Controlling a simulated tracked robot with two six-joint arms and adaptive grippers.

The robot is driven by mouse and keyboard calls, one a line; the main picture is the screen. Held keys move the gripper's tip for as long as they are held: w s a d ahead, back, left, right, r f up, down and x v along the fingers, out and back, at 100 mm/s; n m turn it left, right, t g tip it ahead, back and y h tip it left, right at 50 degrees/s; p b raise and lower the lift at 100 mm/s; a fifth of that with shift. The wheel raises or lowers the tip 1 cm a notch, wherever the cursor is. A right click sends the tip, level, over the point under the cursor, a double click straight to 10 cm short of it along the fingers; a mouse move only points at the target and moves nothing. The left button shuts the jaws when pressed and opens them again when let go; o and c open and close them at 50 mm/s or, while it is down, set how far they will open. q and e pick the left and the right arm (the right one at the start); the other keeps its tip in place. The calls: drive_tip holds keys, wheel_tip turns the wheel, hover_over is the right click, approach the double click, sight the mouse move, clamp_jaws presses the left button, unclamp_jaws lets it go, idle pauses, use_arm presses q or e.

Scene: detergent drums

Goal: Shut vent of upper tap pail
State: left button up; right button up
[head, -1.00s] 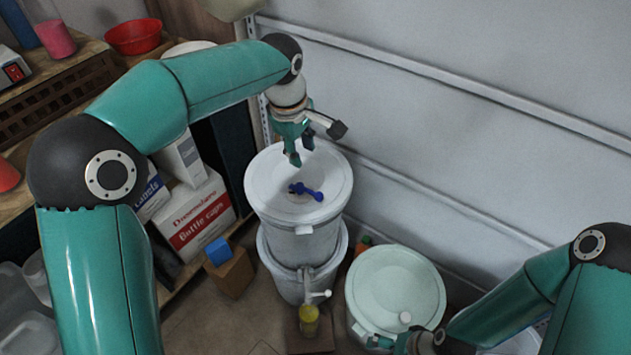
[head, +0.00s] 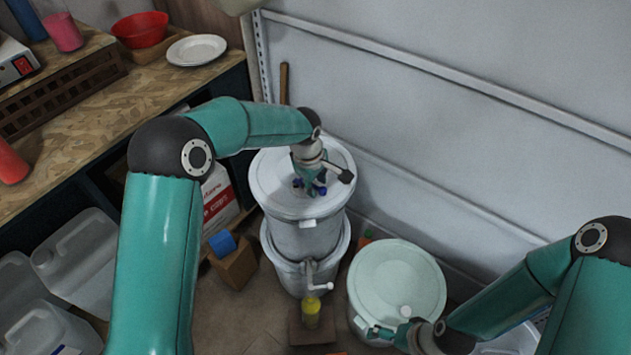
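The upper tap pail (head: 304,237) is grey-white with a lid and stands stacked on a lower pail (head: 288,277) that has a white tap (head: 318,278). The blue vent (head: 321,191) sits on the upper pail's lid and is mostly hidden by my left gripper (head: 310,188). That gripper points down at the vent with its fingers around or just beside it. Whether they touch or grip the vent cannot be told. My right gripper (head: 385,333) is low at the near edge of a separate pale-green lidded pail (head: 396,280); its finger opening is unclear.
A yellow cup (head: 311,312) stands below the tap on a brown block. A box with a blue block (head: 222,243) is left of the pails. A wooden bench (head: 120,95) with a red bowl (head: 140,29) and white plate (head: 196,49) is at left. The wall is behind.

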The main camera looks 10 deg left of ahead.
use_arm(q)
drive_tip(key=shift+f, duration=0.15)
clamp_jaws()
idle(0.4)
